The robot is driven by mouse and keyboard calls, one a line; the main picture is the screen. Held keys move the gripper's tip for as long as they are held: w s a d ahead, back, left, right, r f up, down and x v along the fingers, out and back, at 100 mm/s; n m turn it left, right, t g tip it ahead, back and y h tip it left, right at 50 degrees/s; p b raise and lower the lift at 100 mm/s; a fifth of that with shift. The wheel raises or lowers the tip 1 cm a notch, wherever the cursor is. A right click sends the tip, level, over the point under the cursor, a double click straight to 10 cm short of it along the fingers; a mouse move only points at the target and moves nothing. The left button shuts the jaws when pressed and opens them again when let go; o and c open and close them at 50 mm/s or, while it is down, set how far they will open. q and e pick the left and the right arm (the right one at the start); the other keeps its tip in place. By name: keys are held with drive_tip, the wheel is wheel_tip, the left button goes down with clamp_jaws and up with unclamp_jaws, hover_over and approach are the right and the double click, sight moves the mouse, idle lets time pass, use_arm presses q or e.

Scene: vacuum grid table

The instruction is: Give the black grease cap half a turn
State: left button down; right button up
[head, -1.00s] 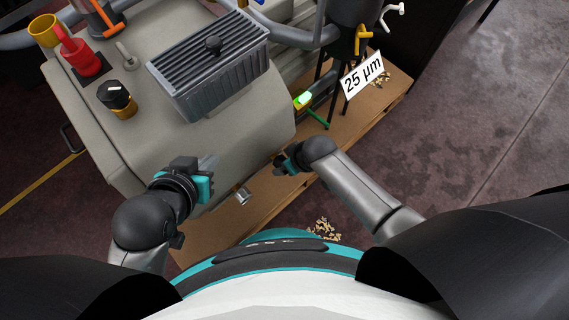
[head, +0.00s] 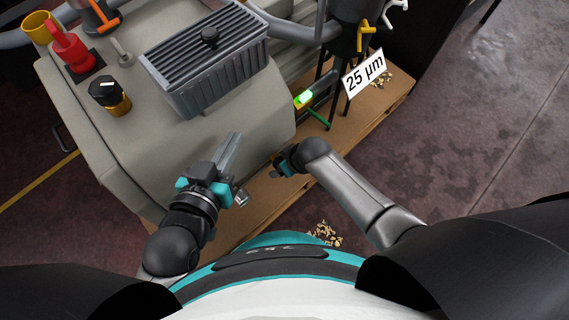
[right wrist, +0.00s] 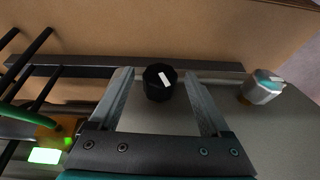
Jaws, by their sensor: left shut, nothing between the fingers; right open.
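The black grease cap (right wrist: 160,82), faceted with a white mark on top, shows in the right wrist view on the machine's grey side. My right gripper (right wrist: 158,74) is open, with one finger on each side of the cap; I cannot tell whether either touches it. In the head view my right gripper (head: 277,165) is at the machine's near side and the cap is hidden there. My left gripper (head: 232,147) is shut and empty, in front of the machine's near side, left of the right gripper.
A silver cap (right wrist: 262,88) sits right of the black one and also shows in the head view (head: 241,198). A black-topped brass fitting (head: 109,96), a red fitting (head: 72,50) and a ribbed grey box (head: 205,62) stand on the machine. A green light (head: 305,97) glows beside it.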

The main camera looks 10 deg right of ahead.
drive_tip(key=shift+c, duration=0.4)
clamp_jaws()
idle(0.4)
